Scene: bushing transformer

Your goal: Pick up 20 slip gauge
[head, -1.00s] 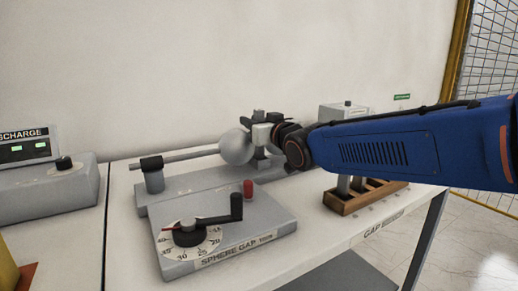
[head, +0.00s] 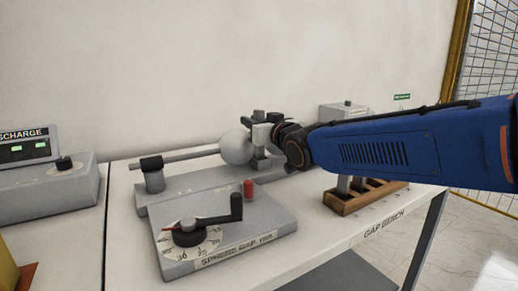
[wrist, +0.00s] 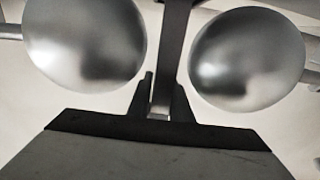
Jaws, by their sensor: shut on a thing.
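My gripper (wrist: 162,100) is shut on a thin upright bar (wrist: 174,40), which I take to be the slip gauge. In the wrist view the bar stands between two grey metal spheres, the left sphere (wrist: 85,42) and the right sphere (wrist: 246,58). A narrow space shows on each side of the bar. Its marking cannot be read. In the head view my gripper (head: 262,133) is beside one sphere (head: 236,147); my arm hides the other sphere.
A wooden rack (head: 343,207) with grey gauges (head: 343,184) stands at the right, partly behind my arm. The sphere gap dial box (head: 225,240) with its black crank (head: 236,207) and a red knob (head: 249,189) are in front. The discharge unit (head: 45,190) is at the left.

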